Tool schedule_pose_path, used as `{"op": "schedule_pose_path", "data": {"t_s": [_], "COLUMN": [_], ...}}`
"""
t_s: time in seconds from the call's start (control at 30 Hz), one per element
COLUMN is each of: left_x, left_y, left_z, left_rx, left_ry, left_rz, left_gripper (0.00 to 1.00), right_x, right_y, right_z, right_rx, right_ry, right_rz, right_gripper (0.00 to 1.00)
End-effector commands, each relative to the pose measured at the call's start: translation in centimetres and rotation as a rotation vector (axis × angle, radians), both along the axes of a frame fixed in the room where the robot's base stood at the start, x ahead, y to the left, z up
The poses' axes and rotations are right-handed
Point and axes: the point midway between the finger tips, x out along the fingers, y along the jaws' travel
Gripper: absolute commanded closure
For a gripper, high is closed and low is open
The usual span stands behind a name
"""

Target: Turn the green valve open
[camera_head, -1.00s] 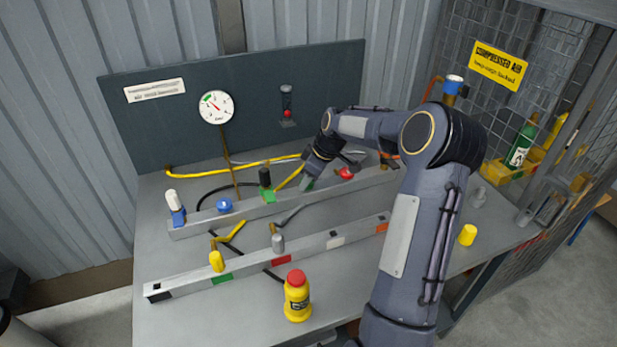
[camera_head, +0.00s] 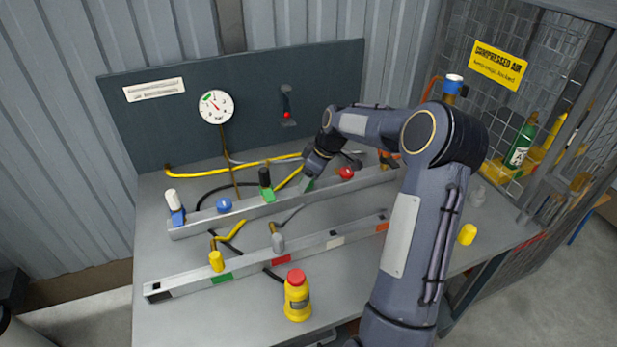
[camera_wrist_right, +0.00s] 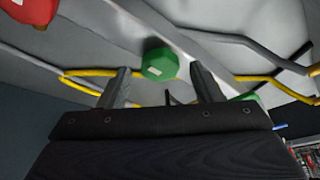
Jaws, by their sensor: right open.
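The green valve (camera_wrist_right: 159,64) is a faceted knob on the rear rail. In the right wrist view it shows between and just past my fingertips, with no clear contact on either side. In the head view only a small green part of it (camera_head: 309,184) shows beside my gripper. My right gripper (camera_wrist_right: 160,84) is open, its two fingers apart, pointing down at the valve; in the head view it (camera_head: 305,182) is at the rear rail. My left gripper is not in view.
On the rear rail (camera_head: 243,208), a red valve (camera_head: 346,173) stands right of my gripper. A yellow bottle (camera_head: 297,300) stands in front. Hoses cross behind the rail.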

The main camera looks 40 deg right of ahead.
Motion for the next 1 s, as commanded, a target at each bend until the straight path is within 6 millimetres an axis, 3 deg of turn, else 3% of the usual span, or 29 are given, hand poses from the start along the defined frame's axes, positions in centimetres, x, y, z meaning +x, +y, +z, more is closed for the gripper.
{"op": "schedule_pose_path", "data": {"t_s": [0.4, 1.0], "left_x": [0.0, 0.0], "left_y": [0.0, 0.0], "left_z": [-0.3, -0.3], "left_rx": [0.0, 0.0], "left_ry": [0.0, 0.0], "left_rz": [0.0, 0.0], "left_gripper": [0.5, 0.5], "right_x": [-2.1, -2.4], "right_y": [-1.3, -1.4], "right_z": [6.0, 6.7], "right_rx": [-0.003, 0.0], "right_ry": [-0.003, -0.001], "right_rz": [-0.002, 0.0], "right_gripper": [0.41, 0.41]}}
